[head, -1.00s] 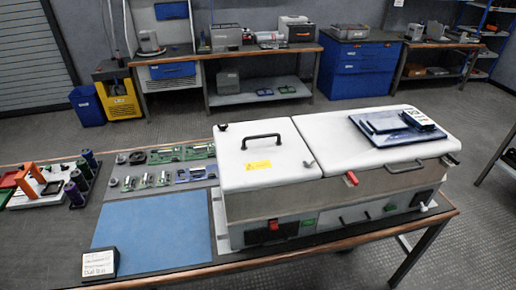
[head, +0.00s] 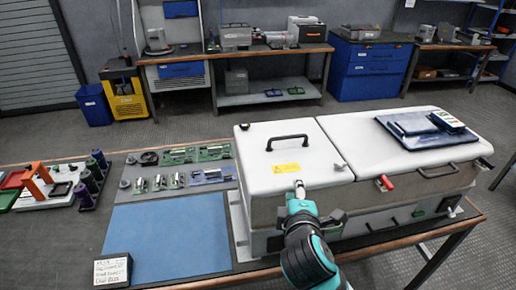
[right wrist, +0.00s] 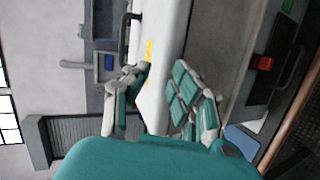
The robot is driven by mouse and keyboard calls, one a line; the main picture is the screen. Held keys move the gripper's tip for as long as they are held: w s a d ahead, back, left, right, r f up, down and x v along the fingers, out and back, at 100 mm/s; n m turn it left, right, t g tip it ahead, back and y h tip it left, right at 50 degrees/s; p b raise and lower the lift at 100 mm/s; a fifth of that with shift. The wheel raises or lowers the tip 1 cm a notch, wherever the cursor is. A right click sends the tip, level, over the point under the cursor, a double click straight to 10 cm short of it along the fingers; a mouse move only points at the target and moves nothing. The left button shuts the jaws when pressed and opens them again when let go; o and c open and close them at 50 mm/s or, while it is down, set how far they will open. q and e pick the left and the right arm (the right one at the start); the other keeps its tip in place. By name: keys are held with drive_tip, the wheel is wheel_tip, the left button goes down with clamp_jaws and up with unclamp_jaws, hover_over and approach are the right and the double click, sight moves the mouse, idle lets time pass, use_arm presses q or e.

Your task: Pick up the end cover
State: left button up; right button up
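I cannot tell for certain which part is the end cover. A dark round part (head: 149,158) and smaller grey round pieces (head: 125,183) lie at the left of the grey parts mat (head: 205,163) in the head view. My right gripper (head: 299,187) is up in front of the white-lidded machine (head: 285,160), well to the right of these parts. My left gripper is not in view.
A blue mat (head: 165,238) lies bare at the front of the bench, with a small label block (head: 113,270) at its left corner. The machine fills the bench's right side.

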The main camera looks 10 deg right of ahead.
drive_tip(key=n+t, duration=0.2)
approach(289, 138)
drive_tip(key=p+x, duration=0.2)
drive_tip(key=x, duration=0.1)
drive_tip(key=shift+w+d+f+m+p, duration=0.15)
drive_tip(key=shift+w+m+p, duration=0.2)
drive_tip(key=shift+w, duration=0.5)
drive_tip(key=p+x, duration=0.1)
drive_tip(key=x, duration=0.3)
drive_tip(key=shift+f, duration=0.1)
clamp_jaws()
